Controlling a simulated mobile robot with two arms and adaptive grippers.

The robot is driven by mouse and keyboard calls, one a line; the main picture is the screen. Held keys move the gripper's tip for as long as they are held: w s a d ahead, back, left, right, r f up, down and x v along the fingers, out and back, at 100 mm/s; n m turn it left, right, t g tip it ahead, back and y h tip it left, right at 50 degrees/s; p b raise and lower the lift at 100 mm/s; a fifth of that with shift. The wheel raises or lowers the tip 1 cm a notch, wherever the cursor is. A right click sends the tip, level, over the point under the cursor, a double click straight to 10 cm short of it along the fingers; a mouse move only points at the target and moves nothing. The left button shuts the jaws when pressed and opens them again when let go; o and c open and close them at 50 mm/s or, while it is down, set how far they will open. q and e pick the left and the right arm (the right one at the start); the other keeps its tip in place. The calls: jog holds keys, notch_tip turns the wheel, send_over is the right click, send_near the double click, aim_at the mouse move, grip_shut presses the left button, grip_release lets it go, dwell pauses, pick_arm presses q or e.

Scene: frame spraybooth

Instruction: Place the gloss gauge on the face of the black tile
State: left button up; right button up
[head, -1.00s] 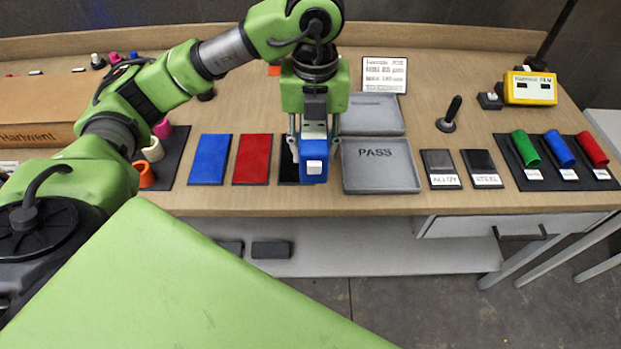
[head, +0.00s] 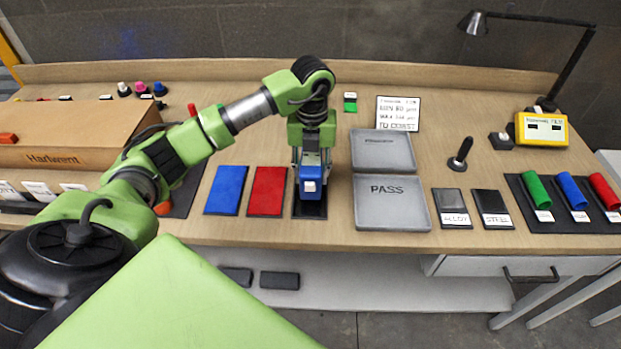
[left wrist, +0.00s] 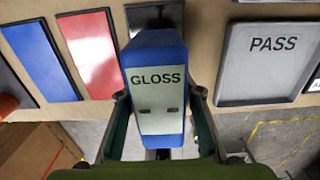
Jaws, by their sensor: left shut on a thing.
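The gloss gauge (left wrist: 157,85) is a blue block with a pale panel marked GLOSS in the left wrist view. My left gripper (head: 312,165) is shut on it, one finger on each side. In the head view the gauge (head: 310,176) is over the black tile (head: 309,211), whose near end shows below it. The black tile (left wrist: 148,14) also shows behind the gauge in the left wrist view. The gauge hides most of the tile, and I cannot tell whether the two touch. My right gripper is not in view.
A red tile (head: 267,192) and a blue tile (head: 226,190) lie left of the black tile. A grey PASS tray (head: 391,216) lies close on its right, with another grey tray (head: 383,137) behind. The bench's front edge is close.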

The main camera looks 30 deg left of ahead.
pick_arm(q)
jog(key=f, duration=0.1)
jog(key=f+p, duration=0.1)
jog(key=f, duration=0.1)
jog(key=shift+w+a+f+p, duration=0.1)
jog(key=shift+w+a+p, duration=0.05)
jog(key=shift+a+p, duration=0.2)
jog(key=shift+f, duration=0.25)
jog(key=shift+d, duration=0.1)
jog(key=shift+f, duration=0.2)
jog(key=o, duration=1.3)
jog(key=shift+r, duration=0.1)
